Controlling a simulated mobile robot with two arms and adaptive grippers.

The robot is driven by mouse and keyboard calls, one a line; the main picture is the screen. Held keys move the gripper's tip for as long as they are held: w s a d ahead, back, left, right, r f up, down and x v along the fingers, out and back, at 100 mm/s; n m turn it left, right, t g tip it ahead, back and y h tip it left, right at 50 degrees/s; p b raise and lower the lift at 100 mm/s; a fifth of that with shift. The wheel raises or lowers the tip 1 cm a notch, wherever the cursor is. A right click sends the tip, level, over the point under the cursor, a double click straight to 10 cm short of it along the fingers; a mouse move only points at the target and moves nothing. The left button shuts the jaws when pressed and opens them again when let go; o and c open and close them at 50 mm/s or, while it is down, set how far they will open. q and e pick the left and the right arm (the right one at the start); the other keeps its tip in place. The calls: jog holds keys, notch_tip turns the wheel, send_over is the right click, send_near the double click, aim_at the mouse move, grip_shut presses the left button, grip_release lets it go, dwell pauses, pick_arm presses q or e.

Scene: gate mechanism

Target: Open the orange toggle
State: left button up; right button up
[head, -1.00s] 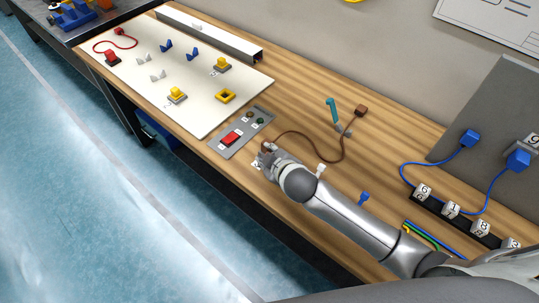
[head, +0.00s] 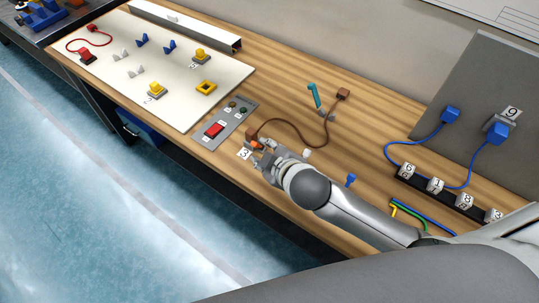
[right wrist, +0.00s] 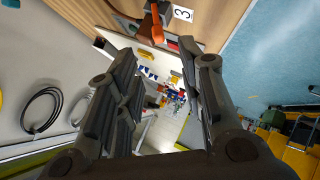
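The orange toggle (head: 257,144) is small and sits by the number 3 label near the table's front edge, partly hidden by my right gripper in the head view. In the right wrist view the orange toggle (right wrist: 157,22) shows at the top, with its lever standing out. My right gripper (head: 264,156) is just to the right of the toggle. Its two dark fingers (right wrist: 157,52) are wide apart in the wrist view, and the toggle appears near their tips, between them. I cannot tell whether a finger touches it. My left gripper is not in view.
A grey panel with a red switch (head: 214,130) lies to the left. A brown cable (head: 326,132) runs behind the gripper to a brown plug. A white toggle (head: 306,153) and a blue toggle (head: 350,180) stand close to my right arm.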

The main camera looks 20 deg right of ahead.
jog(key=shift+v, duration=1.2)
jog(key=shift+f, duration=0.1)
